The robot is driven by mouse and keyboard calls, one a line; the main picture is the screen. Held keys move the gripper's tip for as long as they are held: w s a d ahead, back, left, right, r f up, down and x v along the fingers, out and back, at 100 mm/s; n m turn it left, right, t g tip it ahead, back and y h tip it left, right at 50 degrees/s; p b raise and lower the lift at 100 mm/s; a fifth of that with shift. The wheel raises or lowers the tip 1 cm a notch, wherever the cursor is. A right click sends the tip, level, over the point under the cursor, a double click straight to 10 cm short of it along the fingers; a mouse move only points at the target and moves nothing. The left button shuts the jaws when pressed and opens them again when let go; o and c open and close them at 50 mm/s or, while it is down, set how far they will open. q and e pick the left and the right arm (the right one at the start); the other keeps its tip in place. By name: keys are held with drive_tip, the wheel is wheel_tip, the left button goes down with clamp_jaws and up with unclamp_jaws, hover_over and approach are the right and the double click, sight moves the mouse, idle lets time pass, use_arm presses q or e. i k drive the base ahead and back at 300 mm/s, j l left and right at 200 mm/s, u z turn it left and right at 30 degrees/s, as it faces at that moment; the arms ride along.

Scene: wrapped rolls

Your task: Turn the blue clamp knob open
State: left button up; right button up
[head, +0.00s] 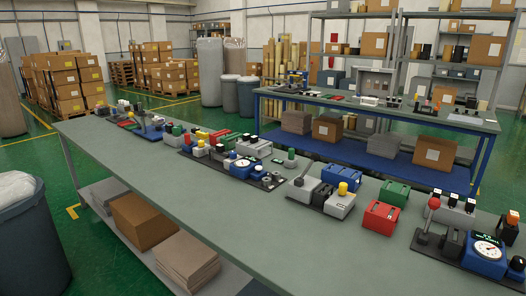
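I cannot pick out the blue clamp knob with certainty in the head view. Several blue parts stand on the long grey-green workbench (215,185). A blue gauge box (487,257) with a white dial is at the near right. A smaller blue gauge box (241,170) sits on the middle board. A blue block (335,174) stands behind a grey box with a yellow knob (342,188). A small blue device (153,126) is at the far left end. Neither of my grippers is in view.
A red box (381,217) and a green box (394,192) stand on the bench. A red-knobbed lever (432,211) rises at the right. The bench's near left strip is clear. A dark bin (28,240) stands at left, and a second bench (370,115) stands behind.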

sight(232, 155)
drive_tip(key=i+j+z, duration=0.15)
drive_tip(key=z, duration=0.3)
drive_tip(key=j+z, duration=0.4)
drive_tip(key=i+j+z, duration=0.1)
drive_tip(key=z, duration=0.35)
drive_tip(key=j, duration=0.05)
